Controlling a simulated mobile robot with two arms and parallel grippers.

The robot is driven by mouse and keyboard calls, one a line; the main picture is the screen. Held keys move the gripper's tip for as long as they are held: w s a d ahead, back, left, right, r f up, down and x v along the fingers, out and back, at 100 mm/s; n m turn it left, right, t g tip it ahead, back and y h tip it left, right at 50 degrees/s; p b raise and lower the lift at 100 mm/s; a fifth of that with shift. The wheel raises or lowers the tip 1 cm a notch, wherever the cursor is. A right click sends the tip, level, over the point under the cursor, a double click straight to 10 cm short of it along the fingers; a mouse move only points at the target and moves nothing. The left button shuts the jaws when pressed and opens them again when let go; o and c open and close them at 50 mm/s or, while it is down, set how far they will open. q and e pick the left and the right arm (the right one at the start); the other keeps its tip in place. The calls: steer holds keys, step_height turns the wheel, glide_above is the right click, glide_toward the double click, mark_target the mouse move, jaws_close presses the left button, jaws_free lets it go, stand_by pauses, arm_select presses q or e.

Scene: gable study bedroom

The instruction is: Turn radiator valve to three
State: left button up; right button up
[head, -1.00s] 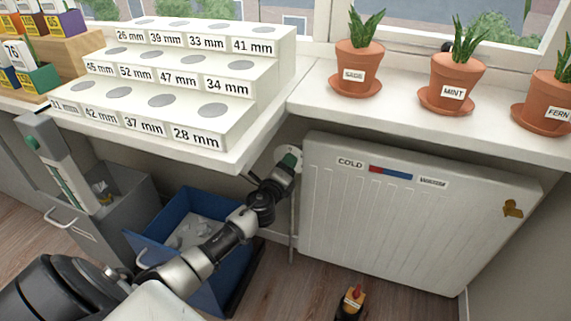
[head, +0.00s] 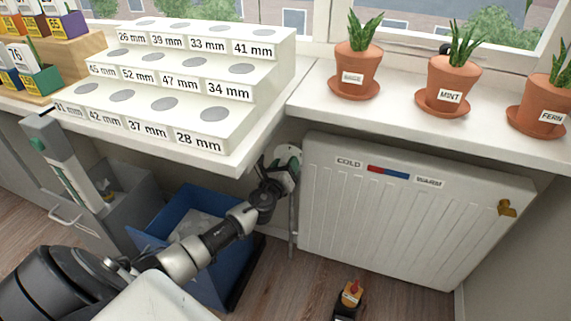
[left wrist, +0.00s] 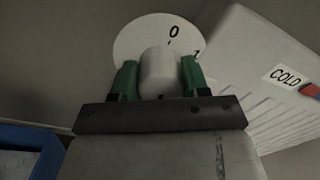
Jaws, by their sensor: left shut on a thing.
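The radiator valve has a pale round knob (left wrist: 158,72) in front of a white dial plate (left wrist: 135,38). In the left wrist view the dial shows a 0 at its top and part of a 1 at its right; the rest of the dial is hidden. My left gripper (left wrist: 157,80) is shut on the knob, with a green finger on each side. In the head view the left gripper (head: 285,170) is at the dial plate (head: 289,151), left of the white radiator (head: 400,225), and hides the knob. My right gripper is not in view.
The sill (head: 310,98) overhangs the valve, with a white stepped block (head: 215,145) and potted plants (head: 448,85) on it. A blue bin (head: 185,205) stands below left. A small orange and black object (head: 350,297) is on the floor.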

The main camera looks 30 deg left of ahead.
arm_select(q)
steer(key=shift+f, duration=0.1)
stand_by(0.3)
steer(key=o, duration=0.9)
steer(key=shift+s, duration=0.1)
steer(key=p+v, duration=0.1)
steer(key=v, duration=0.9)
steer(key=shift+s+d, duration=0.1)
steer(key=shift+s, duration=0.2)
